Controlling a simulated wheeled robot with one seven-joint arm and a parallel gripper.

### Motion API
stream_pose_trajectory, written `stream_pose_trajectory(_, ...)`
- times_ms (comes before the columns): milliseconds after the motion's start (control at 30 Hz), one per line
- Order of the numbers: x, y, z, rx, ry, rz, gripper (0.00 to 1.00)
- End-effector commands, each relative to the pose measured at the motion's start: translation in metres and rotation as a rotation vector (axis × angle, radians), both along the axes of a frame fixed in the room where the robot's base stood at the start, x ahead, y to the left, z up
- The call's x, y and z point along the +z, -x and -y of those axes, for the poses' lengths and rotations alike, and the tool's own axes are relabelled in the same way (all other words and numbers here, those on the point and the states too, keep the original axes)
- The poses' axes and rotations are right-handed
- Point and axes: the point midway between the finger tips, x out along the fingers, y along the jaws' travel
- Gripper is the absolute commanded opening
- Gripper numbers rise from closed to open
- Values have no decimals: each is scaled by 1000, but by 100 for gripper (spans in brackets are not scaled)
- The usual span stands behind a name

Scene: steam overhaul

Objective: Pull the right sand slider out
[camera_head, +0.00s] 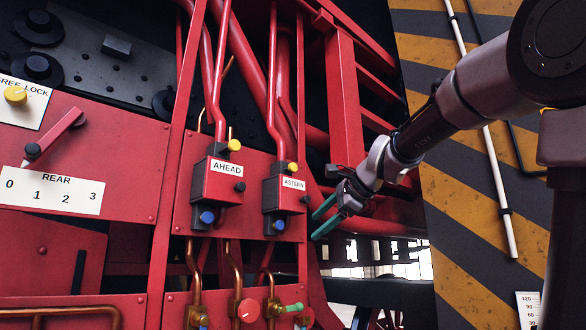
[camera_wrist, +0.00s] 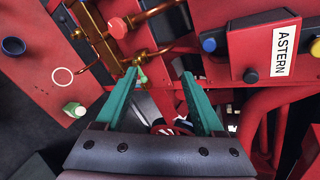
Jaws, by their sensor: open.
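Two red control boxes hang on the red frame, labelled AHEAD (camera_head: 226,168) and ASTERN (camera_head: 294,184). The right box, ASTERN, has a yellow knob (camera_head: 292,167) on top, a blue knob (camera_head: 278,225) below and a black knob (camera_head: 305,200) on its side. No label reads "sand", so I cannot tell which part is the slider. In the wrist view the ASTERN box (camera_wrist: 238,60) is at the upper right, with its black knob (camera_wrist: 251,76) facing me. My gripper (camera_head: 316,222) is open and empty, just right of that box; its teal fingers also show in the wrist view (camera_wrist: 159,74).
Copper pipes with a red knob (camera_head: 249,310) and a green handle (camera_head: 293,307) lie below the boxes. A REAR scale with a lever (camera_head: 60,130) is at the left. Red pipes and beams crowd behind; a striped wall (camera_head: 465,170) stands right.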

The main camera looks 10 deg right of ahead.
Motion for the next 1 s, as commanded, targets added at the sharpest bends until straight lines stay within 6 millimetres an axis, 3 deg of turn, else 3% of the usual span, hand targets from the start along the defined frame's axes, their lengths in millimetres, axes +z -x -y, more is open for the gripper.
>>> stream_pose_trajectory(33,35,-24,3,-74,-181,-13,70)
stream_pose_trajectory(100,82,-50,6,-156,-447,-41,70)
stream_pose_trajectory(200,137,-76,14,-222,-766,-82,70)
stream_pose_trajectory(333,183,-95,22,-249,-1036,-127,70)
stream_pose_trajectory(500,202,-106,24,-253,-1153,-154,70)
stream_pose_trajectory(1000,201,-177,-18,-252,-1151,-156,70)
